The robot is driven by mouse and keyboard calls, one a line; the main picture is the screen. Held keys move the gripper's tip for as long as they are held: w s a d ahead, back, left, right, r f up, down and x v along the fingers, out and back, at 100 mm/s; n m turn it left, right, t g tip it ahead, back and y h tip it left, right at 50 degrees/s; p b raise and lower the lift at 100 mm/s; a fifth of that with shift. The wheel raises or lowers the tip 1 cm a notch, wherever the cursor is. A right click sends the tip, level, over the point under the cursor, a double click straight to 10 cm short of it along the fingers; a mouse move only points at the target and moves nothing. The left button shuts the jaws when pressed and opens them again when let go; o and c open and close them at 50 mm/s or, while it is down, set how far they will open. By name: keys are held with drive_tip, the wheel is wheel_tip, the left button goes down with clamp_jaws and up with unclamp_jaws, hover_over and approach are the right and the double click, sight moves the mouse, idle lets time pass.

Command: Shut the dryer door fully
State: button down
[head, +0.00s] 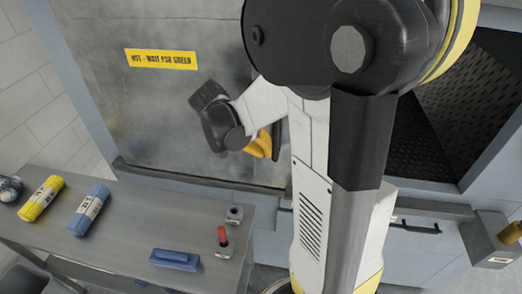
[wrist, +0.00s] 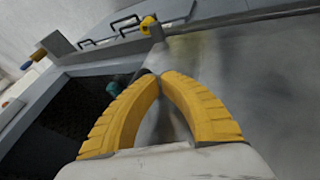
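The dryer door (head: 160,100) looks to be the large grey metal panel with a yellow "HOT - WAIT FOR GREEN" label (head: 161,59) at the left of the head view. A dark opening with black perforated lining (head: 465,100) shows at the right, so it stands uncovered there. My gripper (head: 262,145) is in front of the panel's right part. In the wrist view its yellow fingers (wrist: 161,76) meet at the tips with nothing visible between them. The panel (wrist: 250,75) lies at right and the dark opening (wrist: 75,105) at left. Whether the fingers touch the panel cannot be told.
A grey bench (head: 130,225) at lower left holds a yellow roll (head: 41,198), a blue roll (head: 89,210), a blue block (head: 174,259) and a small red-topped item (head: 222,240). A yellow-topped box (head: 492,240) is at lower right. My arm hides the middle.

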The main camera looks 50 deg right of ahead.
drive_tip(key=s+d, duration=1.1)
drive_tip(key=s, duration=0.6)
drive_tip(key=s+d+b, duration=0.1)
drive_tip(key=s+d, duration=1.1)
drive_tip(key=s, duration=0.6)
drive_tip(key=s+d+b, duration=0.1)
drive_tip(key=s+d, duration=1.1)
drive_tip(key=s, duration=0.6)
drive_tip(key=shift+d, duration=0.15)
drive_tip(key=shift+r, duration=0.1)
